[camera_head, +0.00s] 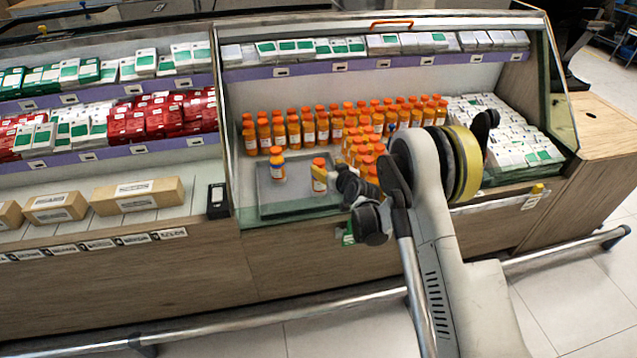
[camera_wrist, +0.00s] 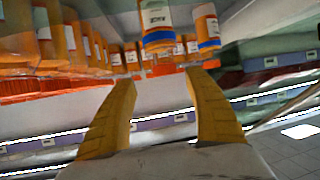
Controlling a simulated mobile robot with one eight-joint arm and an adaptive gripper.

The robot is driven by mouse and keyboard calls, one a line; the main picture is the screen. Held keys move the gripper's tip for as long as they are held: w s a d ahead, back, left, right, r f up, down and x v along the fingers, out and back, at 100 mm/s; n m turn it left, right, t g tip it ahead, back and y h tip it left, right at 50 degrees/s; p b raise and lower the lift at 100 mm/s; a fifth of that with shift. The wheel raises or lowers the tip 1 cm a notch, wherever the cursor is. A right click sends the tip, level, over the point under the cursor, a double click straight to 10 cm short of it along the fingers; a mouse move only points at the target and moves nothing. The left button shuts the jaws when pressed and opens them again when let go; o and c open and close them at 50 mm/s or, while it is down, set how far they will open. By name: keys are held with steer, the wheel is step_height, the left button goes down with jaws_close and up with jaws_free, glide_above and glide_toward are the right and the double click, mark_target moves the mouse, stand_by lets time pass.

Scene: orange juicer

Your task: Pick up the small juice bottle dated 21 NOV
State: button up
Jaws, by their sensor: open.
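Small orange juice bottles with orange caps and white labels stand in the display case. One bottle (camera_head: 319,175) stands apart near the front of the grey tray, just left of my gripper (camera_head: 337,185). The wrist view looks upside down. There, my gripper (camera_wrist: 158,80) has its yellow fingers apart with nothing between them. I cannot read the dates on the labels, so I cannot tell which is 21 NOV.
The grey tray (camera_head: 268,200) has bare room at its left and front. Several rows of bottles (camera_head: 300,125) stand behind it, and a column of bottles is close to my arm. White cartons (camera_head: 510,135) fill the right. A purple-edged shelf (camera_head: 350,65) hangs above.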

mark_target(321, 165)
steer(key=b+x, duration=0.2)
steer(key=x, duration=0.3)
steer(key=shift+s+a+f+b, duration=0.15)
steer(key=shift+a+f+b, duration=0.15)
steer(key=shift+a+b, duration=0.15)
steer(key=shift+w+a, duration=0.1)
steer(key=shift+w, duration=0.25)
jaws_close()
